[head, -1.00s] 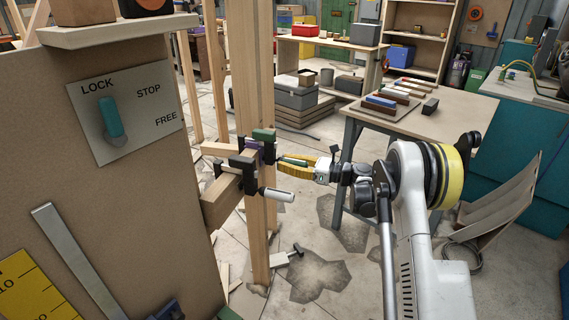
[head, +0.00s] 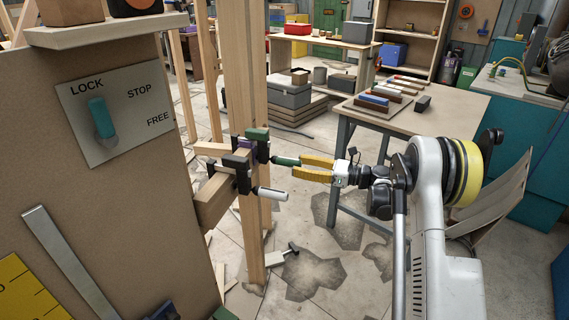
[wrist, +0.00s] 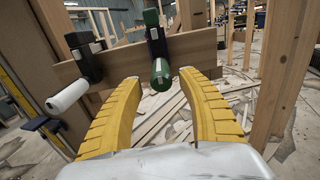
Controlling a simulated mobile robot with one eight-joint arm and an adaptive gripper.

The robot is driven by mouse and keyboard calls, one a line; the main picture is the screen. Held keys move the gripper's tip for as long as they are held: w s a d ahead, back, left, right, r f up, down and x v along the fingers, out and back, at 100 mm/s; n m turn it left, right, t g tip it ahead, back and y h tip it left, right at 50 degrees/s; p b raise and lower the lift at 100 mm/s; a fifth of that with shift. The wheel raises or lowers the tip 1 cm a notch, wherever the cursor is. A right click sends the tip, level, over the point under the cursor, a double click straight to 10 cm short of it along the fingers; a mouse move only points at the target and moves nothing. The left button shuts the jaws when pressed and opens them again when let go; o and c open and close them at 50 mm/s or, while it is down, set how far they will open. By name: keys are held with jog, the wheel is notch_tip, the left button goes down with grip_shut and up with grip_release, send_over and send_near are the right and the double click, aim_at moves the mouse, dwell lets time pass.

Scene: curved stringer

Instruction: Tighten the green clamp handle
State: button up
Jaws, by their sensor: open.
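The green clamp (head: 258,138) grips a horizontal wooden board beside an upright post. Its green handle (head: 285,161) points right, toward my gripper (head: 302,167). My gripper's yellow fingers are spread open with nothing held. In the wrist view, the green handle (wrist: 161,74) shows end-on between the two fingertips (wrist: 159,81), apart from both. The handle's end lies close to the fingertips; how far it reaches between them I cannot tell. A second clamp with a white handle (head: 270,193) sits lower and nearer on the same board.
A brown panel with a LOCK/STOP/FREE lever plate (head: 115,108) stands at left. The wooden post (head: 254,80) rises just behind the clamps. A workbench (head: 425,115) with blocks is beyond my arm. Open floor lies below the gripper.

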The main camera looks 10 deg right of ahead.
jog(key=shift+v, duration=2.2)
jog(key=b+v, duration=0.1)
jog(key=v, duration=0.5)
jog(key=shift+s+d, duration=0.2)
jog(key=shift+d, duration=0.1)
